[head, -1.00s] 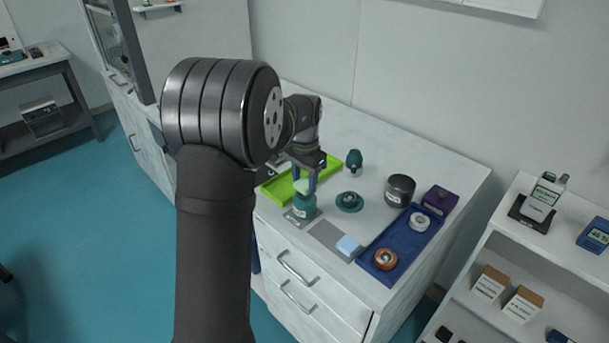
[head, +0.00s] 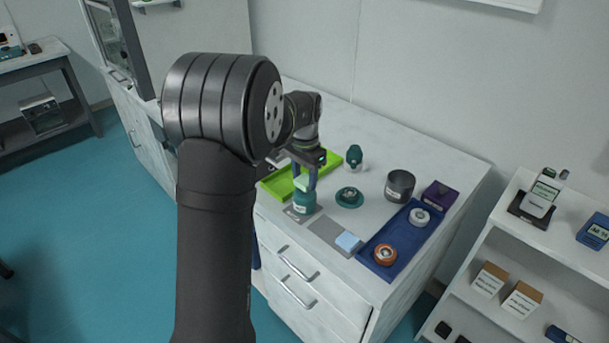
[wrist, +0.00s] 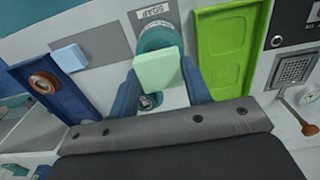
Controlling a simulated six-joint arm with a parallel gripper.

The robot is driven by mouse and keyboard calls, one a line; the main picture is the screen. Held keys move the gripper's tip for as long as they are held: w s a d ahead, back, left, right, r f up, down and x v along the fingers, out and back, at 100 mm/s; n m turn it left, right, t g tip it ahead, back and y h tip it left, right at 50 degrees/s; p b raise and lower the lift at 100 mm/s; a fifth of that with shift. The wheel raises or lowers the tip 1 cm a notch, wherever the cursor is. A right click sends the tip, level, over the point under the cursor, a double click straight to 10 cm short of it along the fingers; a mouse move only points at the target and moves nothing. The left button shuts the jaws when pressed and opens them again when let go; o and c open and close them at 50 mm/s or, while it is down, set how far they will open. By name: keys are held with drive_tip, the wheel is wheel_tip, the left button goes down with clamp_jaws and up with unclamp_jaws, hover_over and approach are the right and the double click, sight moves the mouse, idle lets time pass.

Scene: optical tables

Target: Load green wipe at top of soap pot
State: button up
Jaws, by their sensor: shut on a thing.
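My gripper (head: 305,180) points down over the soap pot, its blue fingers shut on the green wipe (wrist: 158,70). The wipe is a pale green block; in the head view it shows small between the fingers (head: 302,183). The soap pot (head: 304,204) is a teal round pot on a grey mat with a label. In the wrist view the pot (wrist: 158,37) shows behind the wipe, beside the SOAP label. The wipe is at the pot's top; I cannot tell whether it touches the pot.
A lime green tray (head: 276,187) lies behind the pot. A teal lid-like part (head: 349,197) and a teal bottle (head: 354,157) stand to the right. A blue wipe (head: 347,240) lies on a grey mat. A navy tray (head: 405,246) holds round parts; a dark pot (head: 399,186) stands behind.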

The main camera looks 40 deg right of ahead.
sight(305, 179)
drive_tip(key=shift+f, duration=0.8)
idle(0.9)
drive_tip(key=shift+r, duration=3.55)
drive_tip(key=w+a+f+n, duration=0.4)
drive_tip(key=w+a+f, duration=0.3)
drive_tip(key=a, duration=0.4)
drive_tip(key=w+a+f+n, duration=0.4)
drive_tip(key=w+a+f, duration=0.1)
drive_tip(key=w+a, duration=0.45)
drive_tip(key=a+f+n, duration=0.3)
drive_tip(key=a+f, duration=0.1)
drive_tip(key=a, duration=0.5)
drive_tip(key=a+f+n, duration=0.3)
drive_tip(key=a+f, duration=0.1)
drive_tip(key=a, duration=0.6)
drive_tip(key=a+f+n, duration=0.3)
drive_tip(key=a+f, duration=0.1)
drive_tip(key=a, duration=0.6)
drive_tip(key=shift+w+n, duration=0.2)
drive_tip(key=shift+n, duration=0.2)
